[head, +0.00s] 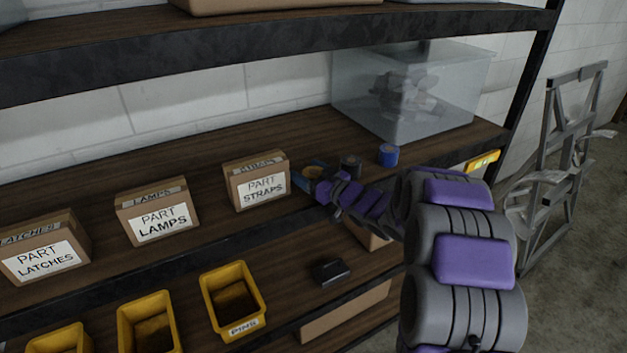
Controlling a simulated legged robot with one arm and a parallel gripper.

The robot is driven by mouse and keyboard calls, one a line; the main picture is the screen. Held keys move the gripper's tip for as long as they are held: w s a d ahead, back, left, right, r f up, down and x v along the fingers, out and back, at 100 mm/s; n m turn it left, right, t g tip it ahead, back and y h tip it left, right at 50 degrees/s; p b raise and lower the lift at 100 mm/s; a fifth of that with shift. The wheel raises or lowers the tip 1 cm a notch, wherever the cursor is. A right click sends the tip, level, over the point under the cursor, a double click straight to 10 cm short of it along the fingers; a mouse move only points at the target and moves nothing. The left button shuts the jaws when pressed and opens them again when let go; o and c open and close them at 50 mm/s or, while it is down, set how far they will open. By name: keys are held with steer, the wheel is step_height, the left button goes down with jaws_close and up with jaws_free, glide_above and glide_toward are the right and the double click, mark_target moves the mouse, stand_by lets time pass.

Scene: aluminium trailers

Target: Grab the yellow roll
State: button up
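The yellow roll (312,173) is on the middle shelf, just right of the PART STRAPS box; only a small tan-yellow part of it shows. My arm reaches in from the lower right, and my gripper (314,175) is right at the roll. Its dark fingers overlap the roll in the picture and hide part of it. The view is too small to tell whether the fingers are closed on it or only around it.
A dark roll (351,166) and a blue roll (388,155) stand right of my gripper. A PART STRAPS box (257,183) is close on the left. A translucent bin (455,100) stands behind. The upper shelf (250,40) overhangs. Yellow bins (233,298) are below.

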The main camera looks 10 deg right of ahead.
steer(key=c, duration=0.7)
steer(key=shift+r, duration=0.1)
